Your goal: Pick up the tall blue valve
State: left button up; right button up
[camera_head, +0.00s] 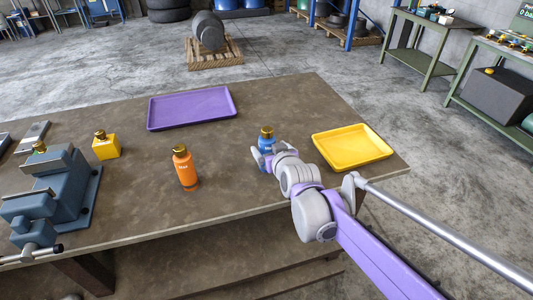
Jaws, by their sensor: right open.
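The blue valve (266,137) stands upright on the brown table, with a brass-coloured top; its lower part is partly hidden by my gripper. My right gripper (262,155) is open and low at the valve, with a finger showing at its left side. Whether the fingers touch the valve cannot be told. My left gripper is not in view.
An orange valve (185,168) stands to the left on the table (240,194). A yellow tray (352,147) lies to the right, a purple tray (192,107) behind.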

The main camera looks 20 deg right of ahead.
jog(key=x, duration=0.5)
jog(key=shift+w+a, duration=0.15)
jog(key=shift+w, duration=0.2)
jog(key=shift+s, duration=0.1)
grip_shut()
jog(key=shift+r, duration=0.1)
